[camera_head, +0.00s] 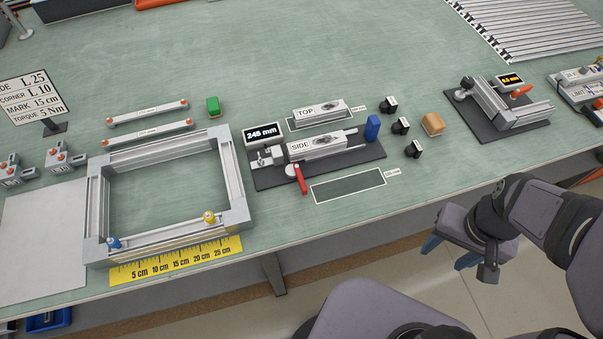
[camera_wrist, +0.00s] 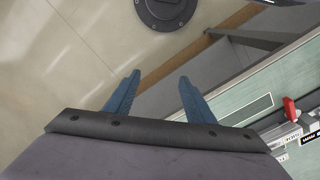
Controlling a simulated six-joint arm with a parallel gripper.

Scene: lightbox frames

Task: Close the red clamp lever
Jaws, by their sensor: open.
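The red clamp lever (camera_head: 300,178) stands at the front of a dark fixture plate (camera_head: 268,178) in the head view, beside a profile labelled SIDE (camera_head: 318,146). Its lower end points toward the table's front edge. In the wrist view the red lever (camera_wrist: 291,110) shows at the right edge. My gripper (camera_head: 449,254) is off the table's front edge at the lower right, well away from the lever. In the wrist view its two blue fingers (camera_wrist: 158,92) are apart with nothing between them.
A display reading 245 mm (camera_head: 263,132) and a blue block (camera_head: 373,127) are on the fixture. A dark outlined rectangle (camera_head: 348,186) lies in front. A silver frame (camera_head: 238,185) stands to the left. Small black parts (camera_head: 400,126) and a tan block (camera_head: 433,123) lie to the right.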

